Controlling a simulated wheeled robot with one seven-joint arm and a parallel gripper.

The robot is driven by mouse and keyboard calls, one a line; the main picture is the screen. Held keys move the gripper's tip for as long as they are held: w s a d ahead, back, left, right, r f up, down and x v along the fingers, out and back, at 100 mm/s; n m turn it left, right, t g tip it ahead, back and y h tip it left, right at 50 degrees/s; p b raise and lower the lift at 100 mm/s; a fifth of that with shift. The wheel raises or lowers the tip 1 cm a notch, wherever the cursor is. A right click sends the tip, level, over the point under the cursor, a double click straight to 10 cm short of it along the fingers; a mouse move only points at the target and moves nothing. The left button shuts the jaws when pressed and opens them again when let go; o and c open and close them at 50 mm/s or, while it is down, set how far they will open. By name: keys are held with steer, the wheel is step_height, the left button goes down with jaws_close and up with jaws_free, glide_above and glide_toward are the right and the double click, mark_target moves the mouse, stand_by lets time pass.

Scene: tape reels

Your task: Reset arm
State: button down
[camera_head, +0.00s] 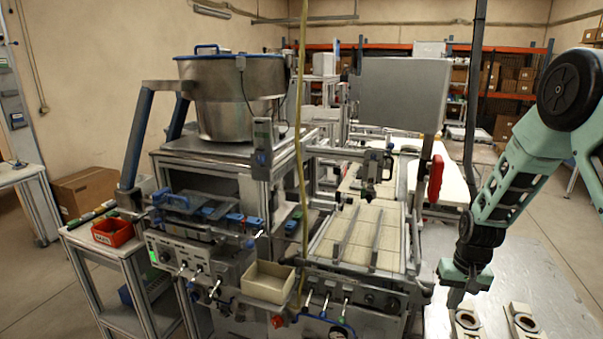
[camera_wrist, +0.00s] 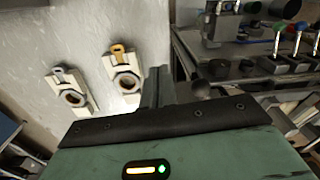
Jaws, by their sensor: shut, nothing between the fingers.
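My arm comes in from the right in the head view and hangs down at the right of the machine. My gripper (camera_head: 456,297) points down beside the machine's front right corner. In the wrist view its two dark fingers (camera_wrist: 158,80) are together, with nothing between them. Two pale fixtures with round openings lie below on a light grey surface: the left one (camera_head: 467,321) is close under the gripper in the head view, the right one (camera_head: 523,322) beside it. The wrist view also shows both, one with an orange part (camera_wrist: 118,50) and one with a grey part (camera_wrist: 60,71).
The machine, with a steel bowl (camera_head: 230,95), a tiled bed (camera_head: 355,243) and a row of levers, fills the middle. A beige bin (camera_head: 268,282) sits at its front. A red tray (camera_head: 113,233) is on the left cart. Grey surface (camera_head: 560,285) right of the gripper is clear.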

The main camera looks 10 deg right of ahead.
steer(key=s+a+r+n+b, duration=0.1)
steer(key=s+a+r+n, duration=0.15)
steer(key=a, duration=0.45)
steer(key=s+a+r+n+b, duration=0.1)
steer(key=s+a+r+b, duration=0.2)
steer(key=a, duration=0.4)
steer(key=s+a+r+n, duration=0.2)
steer(key=s+a+r, duration=0.15)
steer(key=a, duration=0.35)
steer(key=s+a+r+n+b, duration=0.1)
steer(key=s+a, duration=0.3)
steer(key=s, duration=0.5)
steer(key=s+a+r+n+b, duration=0.2)
steer(key=s+a+n, duration=0.1)
steer(key=s, duration=0.7)
steer(key=shift+a+r+n, duration=0.2)
steer(key=shift+a+n, duration=0.2)
steer(key=shift+n, duration=0.45)
